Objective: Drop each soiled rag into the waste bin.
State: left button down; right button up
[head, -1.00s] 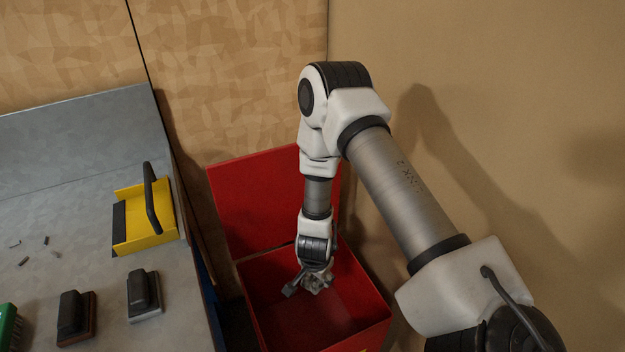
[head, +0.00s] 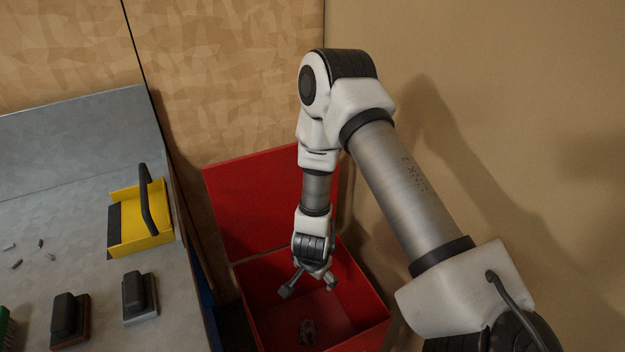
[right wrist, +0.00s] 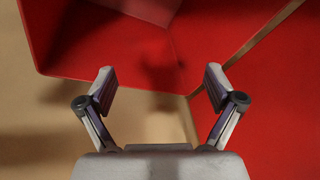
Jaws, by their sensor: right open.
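The red waste bin (head: 372,335) stands open at the right end of the bench, its red lid (head: 250,200) raised at the back. The right wrist view also shows the open fingers (right wrist: 160,88) with red bin walls (right wrist: 95,45) beyond; the rag cannot be made out there. My left gripper is not in view.
The grey bench (head: 70,180) at left holds a yellow dustpan-like tool (head: 138,222) with a black handle, dark-handled blocks (head: 139,297) (head: 69,318), a green brush (head: 5,328) and several small scraps (head: 15,264). A tan wall (head: 480,90) stands close at right.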

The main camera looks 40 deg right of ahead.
jog(key=v, duration=0.9)
